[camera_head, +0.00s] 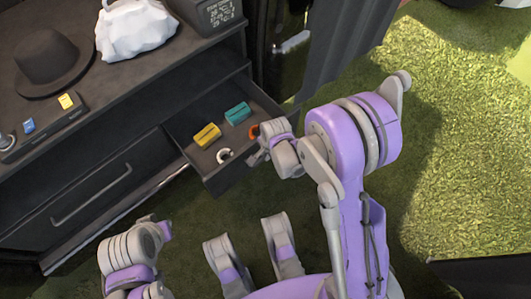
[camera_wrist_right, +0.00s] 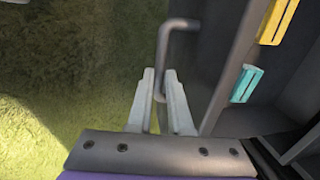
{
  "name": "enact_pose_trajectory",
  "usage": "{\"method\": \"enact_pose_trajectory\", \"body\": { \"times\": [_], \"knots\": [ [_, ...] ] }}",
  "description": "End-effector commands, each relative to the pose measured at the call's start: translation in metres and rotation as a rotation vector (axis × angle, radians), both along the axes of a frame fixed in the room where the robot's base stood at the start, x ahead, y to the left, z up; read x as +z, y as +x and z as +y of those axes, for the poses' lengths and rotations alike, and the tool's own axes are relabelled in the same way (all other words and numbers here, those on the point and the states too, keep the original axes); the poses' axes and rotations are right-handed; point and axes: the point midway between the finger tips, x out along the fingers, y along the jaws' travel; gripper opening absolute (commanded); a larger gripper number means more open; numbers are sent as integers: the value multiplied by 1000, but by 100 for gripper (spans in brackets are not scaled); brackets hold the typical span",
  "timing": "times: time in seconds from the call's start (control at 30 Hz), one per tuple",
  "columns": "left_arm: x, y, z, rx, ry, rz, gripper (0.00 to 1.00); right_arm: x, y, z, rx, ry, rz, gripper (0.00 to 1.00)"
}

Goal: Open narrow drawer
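The narrow drawer (camera_head: 222,176) of the dark cabinet stands pulled out, with its inside showing in the head view. It holds a yellow block (camera_head: 207,136), a teal block (camera_head: 238,113), a white ring-like piece (camera_head: 224,156) and a small orange piece (camera_head: 254,131). My right gripper (camera_head: 256,157) is at the drawer's front. In the right wrist view its two fingers (camera_wrist_right: 160,98) lie close on either side of the dark drawer handle (camera_wrist_right: 163,55) and appear shut on it. My left gripper does not show; only parts of that arm (camera_head: 133,250) do.
A wide drawer with a long handle (camera_head: 92,194) is shut at the left. A black hat (camera_head: 48,60), a white bag (camera_head: 135,28) and a dark box (camera_head: 208,12) stand on the cabinet top (camera_head: 82,77). Open grass (camera_head: 470,120) lies to the right.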

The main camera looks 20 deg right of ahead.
Motion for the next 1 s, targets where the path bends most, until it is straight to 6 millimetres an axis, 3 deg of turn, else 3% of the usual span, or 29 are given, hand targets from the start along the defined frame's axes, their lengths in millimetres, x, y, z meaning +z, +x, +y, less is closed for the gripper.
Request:
{"method": "enact_pose_trajectory", "body": {
  "times": [0.03, 0.13, 0.53, 1.0],
  "knots": [
    [0, 0, 0, 0, 0, 0, 0, 0, 0, 0, 0, 0, 0, 28],
    [0, 0, 0, 0, 0, 0, 0, 0, 0, 0, 0, 0, 0, 46],
    [3, -1, 0, 0, 0, 0, 0, 8, -1, 0, 0, 0, 0, 47],
    [34, -6, 0, 0, 0, -7, 0, 93, -16, -6, 0, 0, -1, 47]
  ]
}}
